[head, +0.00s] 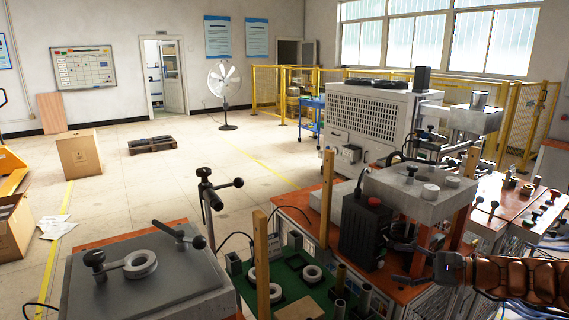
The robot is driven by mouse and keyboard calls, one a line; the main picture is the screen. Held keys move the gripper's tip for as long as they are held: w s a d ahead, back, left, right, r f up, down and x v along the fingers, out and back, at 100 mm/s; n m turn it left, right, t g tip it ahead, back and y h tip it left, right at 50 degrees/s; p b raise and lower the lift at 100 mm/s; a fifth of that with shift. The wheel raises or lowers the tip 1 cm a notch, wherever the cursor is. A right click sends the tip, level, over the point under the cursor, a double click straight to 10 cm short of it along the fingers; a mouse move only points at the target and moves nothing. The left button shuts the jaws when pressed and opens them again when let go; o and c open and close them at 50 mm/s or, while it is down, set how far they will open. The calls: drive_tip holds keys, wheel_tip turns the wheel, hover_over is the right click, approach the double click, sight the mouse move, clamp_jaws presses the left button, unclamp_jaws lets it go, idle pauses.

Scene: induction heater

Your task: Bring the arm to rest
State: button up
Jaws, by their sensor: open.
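My arm (520,278) reaches in from the right edge in the head view, low over the front right of the benches. My gripper (432,267) is at its left end, in front of the induction heater (420,190) with its grey top plate. The gripper is open, and nothing shows between its fingers. The fingertips are small and dark, and I cannot tell whether they touch the orange bench top (405,290) behind them.
A grey heater unit (150,285) with a ring on top stands at the front left. A green mat (290,295) holds rings and short tubes between wooden posts. A black box (363,232) stands left of my gripper.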

drive_tip(key=s+a+r+n+g+h+p, duration=0.3)
drive_tip(key=s+a+n+g, duration=0.65)
drive_tip(key=s+a, duration=0.95)
drive_tip(key=s+d+f+n+h+p, duration=0.1)
drive_tip(key=s+d+h, duration=0.3)
drive_tip(key=s, duration=0.5)
drive_tip(key=s+d+f+n+h, duration=0.1)
drive_tip(key=s+d+n+h, duration=0.2)
drive_tip(key=s+h, duration=0.4)
drive_tip(key=shift+s+d+n+p, duration=0.4)
drive_tip(key=shift+s+n, duration=0.45)
drive_tip(key=shift+s, duration=0.2)
